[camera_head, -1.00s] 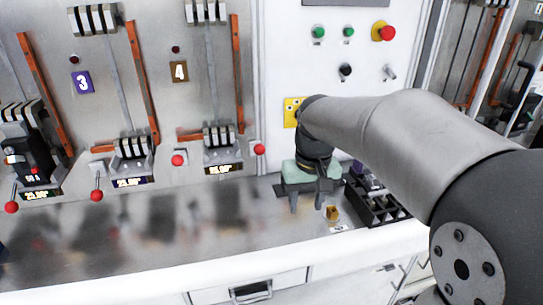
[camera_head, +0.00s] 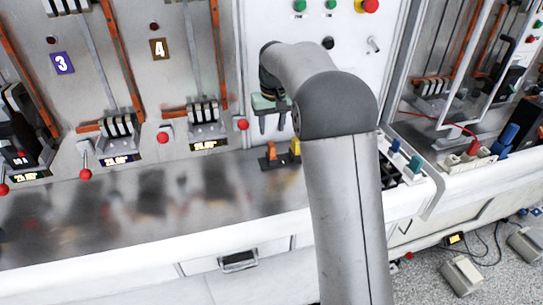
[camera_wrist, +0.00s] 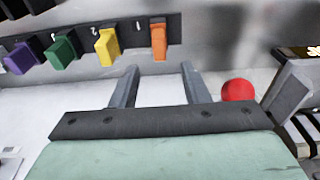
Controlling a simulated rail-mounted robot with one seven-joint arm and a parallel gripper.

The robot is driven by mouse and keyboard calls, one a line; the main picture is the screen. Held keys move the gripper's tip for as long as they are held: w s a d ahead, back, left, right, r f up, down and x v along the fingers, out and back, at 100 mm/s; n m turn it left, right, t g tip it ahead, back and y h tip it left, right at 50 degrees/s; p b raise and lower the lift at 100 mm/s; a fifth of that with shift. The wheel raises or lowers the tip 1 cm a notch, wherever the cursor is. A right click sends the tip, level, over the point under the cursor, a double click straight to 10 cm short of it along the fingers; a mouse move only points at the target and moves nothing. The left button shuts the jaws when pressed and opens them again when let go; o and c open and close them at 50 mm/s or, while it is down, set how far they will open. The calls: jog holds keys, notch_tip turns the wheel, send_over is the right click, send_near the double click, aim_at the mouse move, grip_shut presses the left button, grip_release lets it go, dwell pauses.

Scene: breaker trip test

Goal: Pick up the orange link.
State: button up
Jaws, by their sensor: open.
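The orange link (camera_head: 271,153) stands at the left end of a dark rack on the metal bench, left of the yellow link (camera_head: 295,147). In the wrist view the orange link (camera_wrist: 158,40) is at the top centre, in a dark rack (camera_wrist: 140,32). My gripper (camera_head: 272,126) is open and empty, with its fingers hanging above and behind the orange link in the head view. In the wrist view my gripper (camera_wrist: 158,72) has its two fingers spread, with the orange link beyond and between them in the picture, apart from both.
In the wrist view a yellow link (camera_wrist: 107,46), a green link (camera_wrist: 62,50) and a purple link (camera_wrist: 20,57) stand beside the orange one. A red knob (camera_wrist: 237,90) is right of the fingers. Breaker levers line the panel; the bench (camera_head: 130,215) to the left is clear.

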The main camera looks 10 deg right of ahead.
aim_at(272, 144)
jog(key=f, duration=0.3)
jog(key=shift+w, duration=0.2)
jog(key=shift+w+f+p, duration=0.1)
jog(key=shift+f+p, duration=0.85)
jog(key=shift+f, duration=1.75)
grip_shut()
